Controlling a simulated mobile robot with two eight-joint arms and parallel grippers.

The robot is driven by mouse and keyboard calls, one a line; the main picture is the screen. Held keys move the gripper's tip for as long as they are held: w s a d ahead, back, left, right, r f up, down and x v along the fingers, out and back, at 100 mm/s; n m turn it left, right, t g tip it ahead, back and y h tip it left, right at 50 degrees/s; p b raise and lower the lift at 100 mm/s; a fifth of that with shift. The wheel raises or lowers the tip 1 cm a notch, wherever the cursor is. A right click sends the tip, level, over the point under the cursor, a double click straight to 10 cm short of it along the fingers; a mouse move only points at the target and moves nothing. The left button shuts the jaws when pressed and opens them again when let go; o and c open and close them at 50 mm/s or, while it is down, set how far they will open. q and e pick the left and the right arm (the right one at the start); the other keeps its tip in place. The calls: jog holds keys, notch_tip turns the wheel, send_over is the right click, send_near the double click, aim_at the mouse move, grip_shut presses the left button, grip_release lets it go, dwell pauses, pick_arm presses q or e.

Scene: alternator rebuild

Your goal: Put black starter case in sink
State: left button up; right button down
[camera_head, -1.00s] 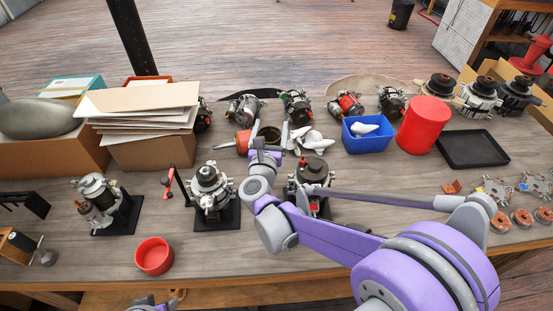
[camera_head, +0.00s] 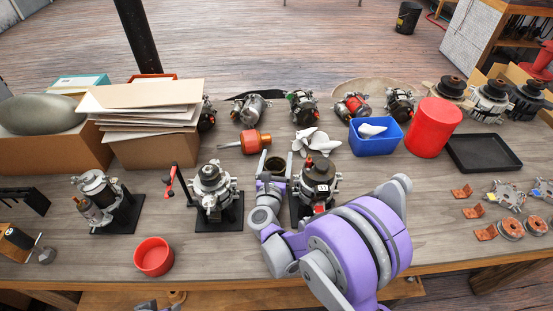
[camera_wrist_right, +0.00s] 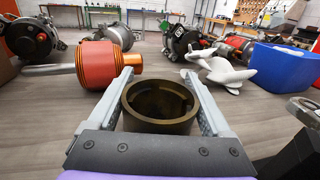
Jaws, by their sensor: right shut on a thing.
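The black starter case, a dark hollow round cup (camera_head: 275,165), is between the two fingers of my right gripper (camera_head: 277,156). In the right wrist view the case (camera_wrist_right: 160,112) shows its open top and brownish inside, with a finger on each side. My right gripper is shut on it, in front of the orange-red cylinder and left of an alternator on a black stand. Whether the case clears the table cannot be told. No sink shows in either view. My left gripper's fingers are not in view.
An orange-red cylinder (camera_head: 256,142) lies behind the gripper, with white pieces (camera_head: 318,142) to its right. Alternators stand on black stands close by, left (camera_head: 214,192) and right (camera_head: 318,178). A red bowl (camera_head: 154,256) is at the front; a blue bin (camera_head: 376,143) is farther back.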

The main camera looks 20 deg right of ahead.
jog(key=shift+c, duration=1.2)
grip_release()
jog(key=shift+f, duration=0.15)
jog(key=shift+o, duration=1.2)
